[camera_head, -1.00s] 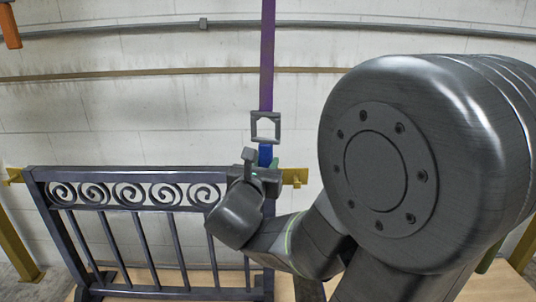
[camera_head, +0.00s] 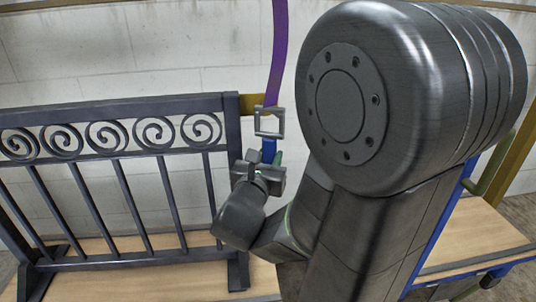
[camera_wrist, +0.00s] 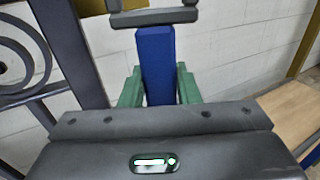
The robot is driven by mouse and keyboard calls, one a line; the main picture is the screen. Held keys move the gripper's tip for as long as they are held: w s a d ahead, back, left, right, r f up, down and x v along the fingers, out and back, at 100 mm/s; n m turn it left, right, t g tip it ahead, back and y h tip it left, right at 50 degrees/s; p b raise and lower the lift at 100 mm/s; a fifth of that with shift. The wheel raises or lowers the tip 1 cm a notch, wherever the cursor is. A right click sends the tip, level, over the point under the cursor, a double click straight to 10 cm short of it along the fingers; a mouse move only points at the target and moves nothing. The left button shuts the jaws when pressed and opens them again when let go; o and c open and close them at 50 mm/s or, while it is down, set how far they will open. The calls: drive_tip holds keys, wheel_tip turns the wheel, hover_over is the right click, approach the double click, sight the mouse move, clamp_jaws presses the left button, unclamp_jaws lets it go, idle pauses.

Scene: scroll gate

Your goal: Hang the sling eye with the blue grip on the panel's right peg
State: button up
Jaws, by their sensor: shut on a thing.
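The blue grip (camera_head: 269,146) hangs below a grey square sling eye (camera_head: 269,121) on a purple strap (camera_head: 277,52). My gripper (camera_head: 266,162) is shut on the blue grip, to the right of the dark panel (camera_head: 150,165). In the wrist view the blue grip (camera_wrist: 156,65) stands upright between the green fingers (camera_wrist: 158,88), with the lower bar of the grey eye (camera_wrist: 154,17) above it. The panel has a row of scrolls and upright bars. A yellow bar (camera_head: 250,104) is partly seen at its upper right, behind the strap. I cannot make out a free right peg tip.
The panel stands on a wooden bench top (camera_head: 150,280). Another wooden surface with a blue edge (camera_head: 470,235) is at the right, near a yellow post (camera_head: 510,155). A pale block wall is behind. My own arm covers much of the right side.

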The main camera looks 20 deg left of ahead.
drive_tip(key=w+a+f+b, duration=0.1)
drive_tip(key=w+a, duration=0.4)
drive_tip(key=w, duration=0.3)
drive_tip(key=shift+w+a+f, duration=0.15)
drive_tip(key=shift+w+f, duration=0.2)
idle(1.3)
idle(0.6)
drive_tip(key=o, duration=1.4)
